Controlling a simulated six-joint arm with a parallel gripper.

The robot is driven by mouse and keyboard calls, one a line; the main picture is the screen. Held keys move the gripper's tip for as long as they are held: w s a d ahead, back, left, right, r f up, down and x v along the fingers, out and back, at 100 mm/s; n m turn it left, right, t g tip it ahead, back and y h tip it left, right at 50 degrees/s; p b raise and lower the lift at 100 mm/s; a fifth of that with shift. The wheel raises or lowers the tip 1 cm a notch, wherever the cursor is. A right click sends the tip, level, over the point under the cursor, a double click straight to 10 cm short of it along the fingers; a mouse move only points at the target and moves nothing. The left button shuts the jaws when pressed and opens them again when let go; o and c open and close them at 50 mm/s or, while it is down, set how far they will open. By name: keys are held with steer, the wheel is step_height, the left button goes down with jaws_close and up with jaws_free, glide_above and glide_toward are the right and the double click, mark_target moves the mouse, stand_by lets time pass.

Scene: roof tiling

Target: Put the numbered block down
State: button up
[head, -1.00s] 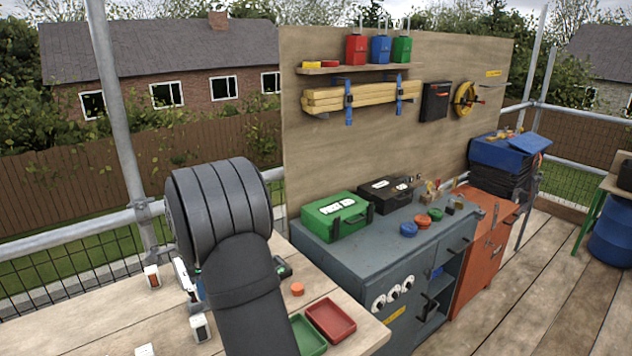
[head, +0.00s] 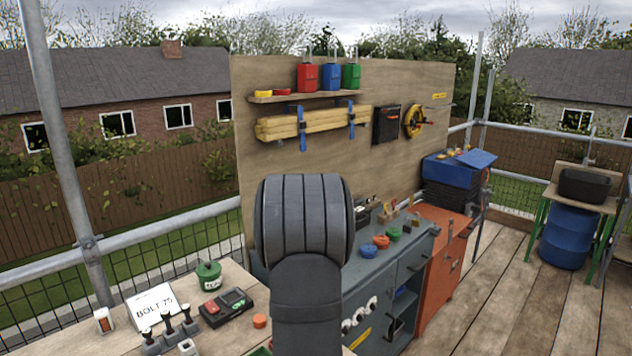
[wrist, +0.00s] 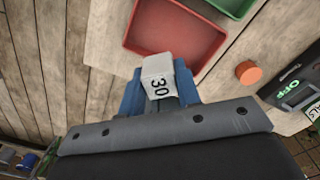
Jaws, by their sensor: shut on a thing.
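In the wrist view, my gripper (wrist: 158,88) is shut on a whitish block (wrist: 158,68) marked 30. Its blue fingers sit on either side of the block. The block appears over or beside the near edge of a red tray (wrist: 175,32); I cannot tell its height above the tabletop. In the head view, my dark arm hides the gripper and the block.
A green tray (wrist: 236,5) lies beside the red one. An orange disc (head: 260,321) and a black device (head: 227,307) are close by. A BOLT 75 sign (head: 152,307), green pot (head: 208,275) and several levers (head: 170,333) stand on the table.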

steer(key=d, duration=0.2)
steer(key=d+n, duration=0.1)
steer(key=shift+s+d+f, duration=0.15)
steer(key=shift+s+f, duration=0.1)
steer(key=shift+s, duration=0.1)
stand_by(0.6)
